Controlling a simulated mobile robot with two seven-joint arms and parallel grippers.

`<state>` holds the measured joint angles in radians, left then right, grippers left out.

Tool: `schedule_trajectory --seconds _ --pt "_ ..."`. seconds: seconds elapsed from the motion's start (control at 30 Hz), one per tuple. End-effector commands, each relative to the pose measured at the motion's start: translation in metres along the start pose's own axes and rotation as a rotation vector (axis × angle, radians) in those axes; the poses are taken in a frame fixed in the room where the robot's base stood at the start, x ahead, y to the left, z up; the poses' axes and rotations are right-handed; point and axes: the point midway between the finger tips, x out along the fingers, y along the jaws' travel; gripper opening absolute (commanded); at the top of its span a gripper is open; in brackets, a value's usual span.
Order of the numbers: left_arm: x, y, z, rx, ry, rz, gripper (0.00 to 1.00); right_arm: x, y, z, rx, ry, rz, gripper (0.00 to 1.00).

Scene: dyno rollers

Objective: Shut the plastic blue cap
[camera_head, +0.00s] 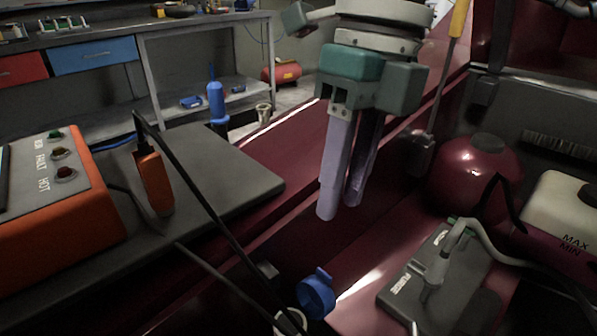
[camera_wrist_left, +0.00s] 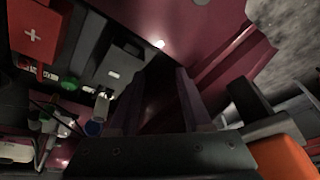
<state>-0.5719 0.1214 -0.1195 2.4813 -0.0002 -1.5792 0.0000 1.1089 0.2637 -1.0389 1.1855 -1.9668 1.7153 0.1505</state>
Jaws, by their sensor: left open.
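The plastic blue cap (camera_head: 317,293) is at the bottom centre of the head view. It stands tilted up beside a whitish round neck (camera_head: 290,322), which the frame edge cuts.
A grey battery-like box (camera_head: 440,280) with a hose and clamp lies right of the cap. A dark red sphere (camera_head: 475,170) and a white MAX/MIN tank (camera_head: 565,215) stand behind it. An orange control box (camera_head: 60,215) is at left; black cables run toward the cap.

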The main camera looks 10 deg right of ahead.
Motion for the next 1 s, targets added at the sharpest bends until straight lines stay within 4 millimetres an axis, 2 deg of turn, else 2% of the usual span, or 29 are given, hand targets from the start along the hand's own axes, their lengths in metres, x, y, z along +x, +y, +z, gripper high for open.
schedule_trajectory --seconds 0.23,0.43,0.6,0.83,1.0 --pt "0.006 0.003 0.007 -0.005 -0.014 0.007 0.49 0.050 0.001 -0.001 0.001 0.003 0.003 0.35" --pt "0.010 0.003 0.008 -0.005 -0.013 0.007 0.49 0.078 0.001 0.000 0.000 0.001 0.003 0.35" --pt "0.011 0.003 0.008 -0.005 -0.012 0.007 0.49 0.086 0.000 0.000 0.000 -0.001 0.001 0.35" --pt "0.010 0.002 0.007 -0.003 -0.010 0.005 0.49 0.086 0.001 0.000 0.000 -0.001 0.001 0.35" --pt "0.011 0.001 0.007 0.001 -0.011 0.002 0.49 0.086 0.001 0.000 0.000 -0.001 0.001 0.16"
